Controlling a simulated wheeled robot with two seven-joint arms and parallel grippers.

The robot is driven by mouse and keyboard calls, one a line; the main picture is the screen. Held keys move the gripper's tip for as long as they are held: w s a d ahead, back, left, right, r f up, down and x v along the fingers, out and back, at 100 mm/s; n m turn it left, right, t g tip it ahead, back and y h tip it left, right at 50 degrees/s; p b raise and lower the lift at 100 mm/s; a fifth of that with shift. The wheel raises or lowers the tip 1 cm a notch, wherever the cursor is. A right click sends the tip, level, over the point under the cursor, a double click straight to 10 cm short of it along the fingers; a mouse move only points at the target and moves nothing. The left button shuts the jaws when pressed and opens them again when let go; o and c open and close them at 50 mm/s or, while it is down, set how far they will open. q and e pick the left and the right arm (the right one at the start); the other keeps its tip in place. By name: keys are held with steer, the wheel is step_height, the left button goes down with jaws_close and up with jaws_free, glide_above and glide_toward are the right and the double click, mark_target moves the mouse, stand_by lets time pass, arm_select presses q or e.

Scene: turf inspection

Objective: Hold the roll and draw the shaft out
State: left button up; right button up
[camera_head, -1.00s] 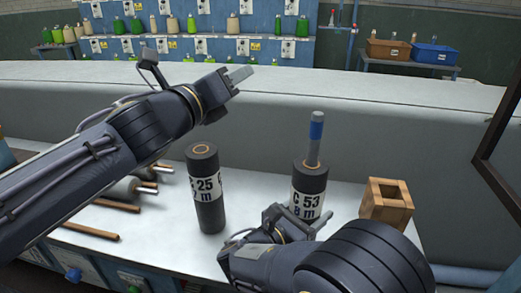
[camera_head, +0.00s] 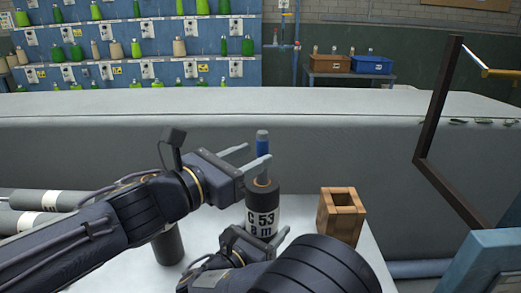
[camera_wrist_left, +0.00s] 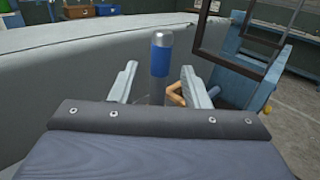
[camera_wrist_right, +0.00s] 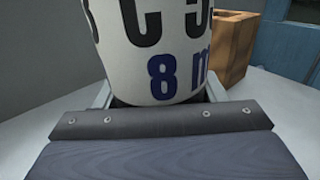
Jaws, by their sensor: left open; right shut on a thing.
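The dark roll (camera_head: 264,190) labelled C 53 8 m stands upright on the white table. Its shaft (camera_head: 262,142), silver with a blue band, sticks up from the top. My left gripper (camera_head: 250,157) is open at the shaft. In the left wrist view the shaft (camera_wrist_left: 160,65) stands upright between the two fingers, with gaps at both sides. My right gripper (camera_head: 264,236) is shut on the lower part of the roll. In the right wrist view the roll's label (camera_wrist_right: 152,50) fills the space above the gripper, whose fingertips are mostly hidden.
An open square wooden box (camera_head: 338,220) stands right of the roll. Another roll (camera_head: 168,245) stands at left, partly behind my left arm. Grey rolls (camera_head: 40,200) lie further left. A long grey covered surface (camera_head: 330,140) runs behind. A dark frame (camera_head: 430,165) rises at right.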

mark_target(258, 154)
arm_select(q)
steer(key=shift+x, duration=1.85)
